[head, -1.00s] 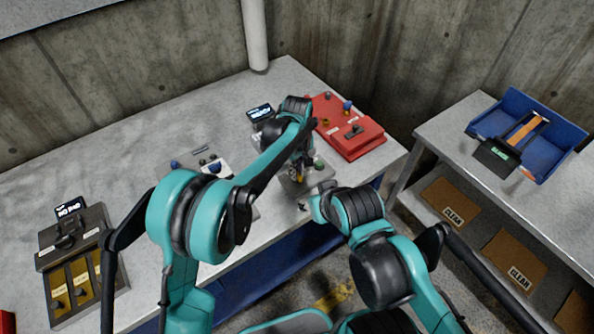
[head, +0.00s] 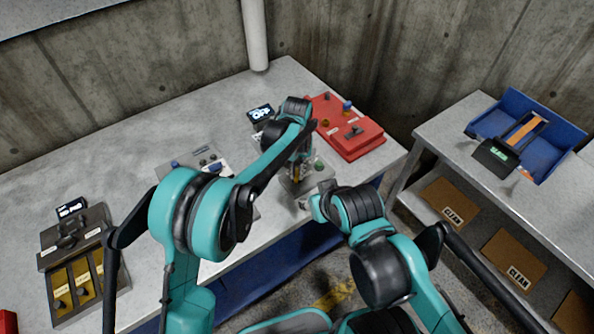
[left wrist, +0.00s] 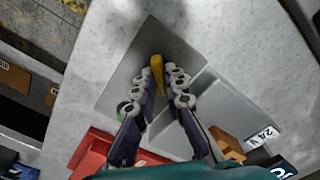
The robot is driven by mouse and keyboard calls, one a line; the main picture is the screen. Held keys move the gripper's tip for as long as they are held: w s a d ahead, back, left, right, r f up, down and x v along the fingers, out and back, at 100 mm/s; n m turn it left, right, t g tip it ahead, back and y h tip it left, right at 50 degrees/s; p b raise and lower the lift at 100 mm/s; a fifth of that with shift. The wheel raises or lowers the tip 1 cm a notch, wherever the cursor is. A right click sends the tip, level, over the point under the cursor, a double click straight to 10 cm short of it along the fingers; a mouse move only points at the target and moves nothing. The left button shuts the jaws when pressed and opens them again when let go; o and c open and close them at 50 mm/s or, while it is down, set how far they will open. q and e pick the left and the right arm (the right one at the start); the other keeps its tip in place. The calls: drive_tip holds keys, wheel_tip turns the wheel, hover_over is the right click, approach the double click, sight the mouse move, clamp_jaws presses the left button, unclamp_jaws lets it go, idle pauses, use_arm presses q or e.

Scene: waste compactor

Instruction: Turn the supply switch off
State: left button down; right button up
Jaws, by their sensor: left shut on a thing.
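My left gripper (left wrist: 160,85) is shut on a yellow handle (left wrist: 156,65), whose top stands out between the two fingertips in the left wrist view. The handle is on a grey panel (left wrist: 128,75) on the bench; the fingers hide its base. In the head view my left gripper (head: 297,172) points down at this panel (head: 292,188), near the bench's front edge. A green button (head: 319,166) is on its right. No readable label shows which control is the supply switch.
A red box (head: 362,142) with knobs is right of the panel. A small display (head: 260,112) stands behind it. Left are a grey control plate (head: 190,158) and a dark box (head: 72,240) with yellow slots. A blue bin (head: 558,145) is on the right bench. The back-left bench is clear.

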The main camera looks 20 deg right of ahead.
sight(297, 173)
use_arm(q)
drive_tip(key=m, duration=0.4)
drive_tip(key=shift+m, duration=0.3)
drive_tip(key=m, duration=0.4)
drive_tip(key=shift+m, duration=0.4)
drive_tip(key=c, duration=1.6)
unclamp_jaws()
wheel_tip(297, 173, up, 12)
drive_tip(key=shift+a, duration=0.1)
